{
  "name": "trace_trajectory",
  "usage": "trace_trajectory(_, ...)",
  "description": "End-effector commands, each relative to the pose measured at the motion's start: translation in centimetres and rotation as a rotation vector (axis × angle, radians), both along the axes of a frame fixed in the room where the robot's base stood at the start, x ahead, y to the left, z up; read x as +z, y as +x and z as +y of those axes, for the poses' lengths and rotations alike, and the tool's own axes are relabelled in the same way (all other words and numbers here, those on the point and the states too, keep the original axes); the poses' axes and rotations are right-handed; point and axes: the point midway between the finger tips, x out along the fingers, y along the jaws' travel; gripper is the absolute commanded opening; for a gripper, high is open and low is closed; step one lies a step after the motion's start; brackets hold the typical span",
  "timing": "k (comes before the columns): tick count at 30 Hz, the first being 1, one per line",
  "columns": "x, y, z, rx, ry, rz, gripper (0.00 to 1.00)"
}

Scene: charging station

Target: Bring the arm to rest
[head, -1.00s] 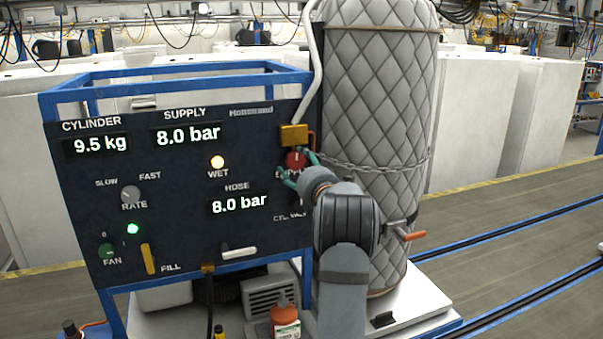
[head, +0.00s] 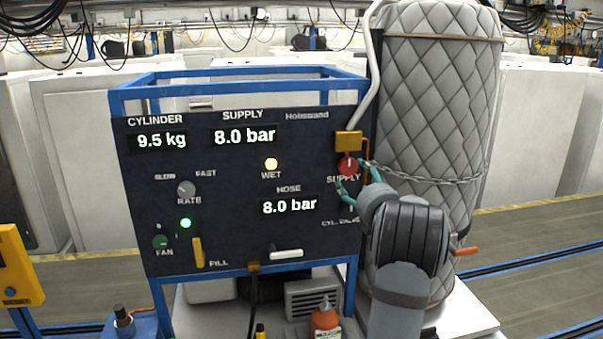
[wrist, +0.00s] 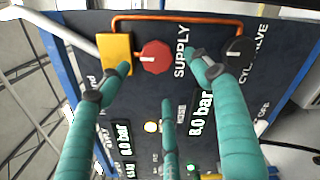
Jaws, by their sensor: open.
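My gripper (head: 352,182) has teal fingers, spread open and empty in front of the right side of the dark control panel (head: 225,232). In the wrist view my gripper (wrist: 152,88) has its fingers apart with nothing between them. The red supply knob (head: 348,166) is just beyond the fingertips in the head view. The wrist view shows the red knob (wrist: 154,56) between two fingers, apparently clear of them. The dark cylinder valve knob (wrist: 238,50) is near the right fingertip; whether they touch is unclear. My arm stays raised and bent before the panel.
A quilted grey cylinder (head: 440,110) with a chain (head: 425,179) stands close right of the panel. A yellow box (head: 18,265) is at the left edge. Floor (head: 540,235) on the right is open.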

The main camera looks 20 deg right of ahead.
Motion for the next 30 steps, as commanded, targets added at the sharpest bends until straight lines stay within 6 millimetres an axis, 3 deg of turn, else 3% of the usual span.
trace_trajectory(12,0.1,5.1,-0.6,-0.001,0.000,-0.003,0.64)
trace_trajectory(30,-0.2,5.4,-0.8,-0.003,-0.011,0.005,0.64)
